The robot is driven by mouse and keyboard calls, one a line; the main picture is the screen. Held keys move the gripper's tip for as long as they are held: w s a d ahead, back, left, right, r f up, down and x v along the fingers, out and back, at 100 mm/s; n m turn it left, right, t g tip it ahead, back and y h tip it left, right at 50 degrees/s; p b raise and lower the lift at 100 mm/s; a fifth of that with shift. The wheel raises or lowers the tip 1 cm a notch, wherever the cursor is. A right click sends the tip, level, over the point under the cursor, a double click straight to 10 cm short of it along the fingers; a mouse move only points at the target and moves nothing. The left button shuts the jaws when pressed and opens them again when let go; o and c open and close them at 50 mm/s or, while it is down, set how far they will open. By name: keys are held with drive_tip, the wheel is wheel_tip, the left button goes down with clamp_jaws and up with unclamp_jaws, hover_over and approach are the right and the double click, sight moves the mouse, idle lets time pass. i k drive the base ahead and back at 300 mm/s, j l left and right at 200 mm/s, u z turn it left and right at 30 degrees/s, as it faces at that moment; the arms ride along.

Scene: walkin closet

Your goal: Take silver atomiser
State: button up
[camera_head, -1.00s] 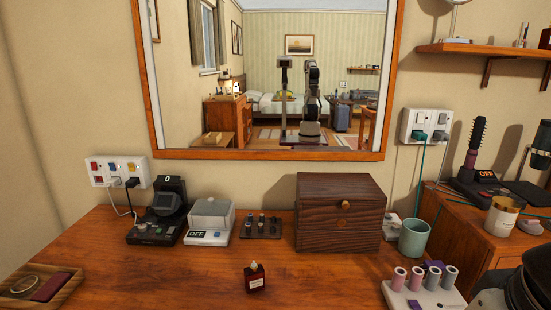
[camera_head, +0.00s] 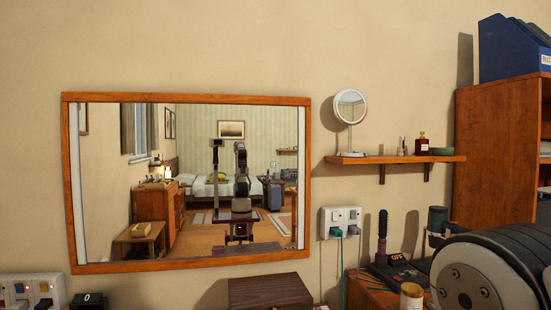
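A wooden wall shelf (camera_head: 350,159) to the right of the mirror carries a slim, upright, silver-looking item (camera_head: 403,146), which may be the silver atomiser. It is too small to be sure. A dark red bottle (camera_head: 422,144) with a gold-coloured top stands just right of it. My gripper is not in view. A large grey and black part of my own arm fills the lower right corner, and it hides what lies behind it.
A round mirror (camera_head: 350,107) on a stand and a green dish (camera_head: 443,151) stand on the same shelf. A wall mirror (camera_head: 188,98) hangs to the left. Below are a dark wooden box (camera_head: 270,291), a socket panel (camera_head: 341,221) and a hairbrush-like styler (camera_head: 382,232).

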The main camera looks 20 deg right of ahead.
sight(402, 139)
drive_tip(key=z, duration=0.9)
drive_tip(key=i+l+u, duration=0.1)
drive_tip(key=u, duration=0.4)
drive_tip(key=i+l+u, duration=0.3)
drive_tip(key=l, duration=0.3)
drive_tip(key=i+l+u, duration=0.2)
drive_tip(key=l, duration=0.15)
drive_tip(key=i+l+u, duration=0.15)
drive_tip(key=l, duration=0.2)
drive_tip(key=k+j, duration=0.05)
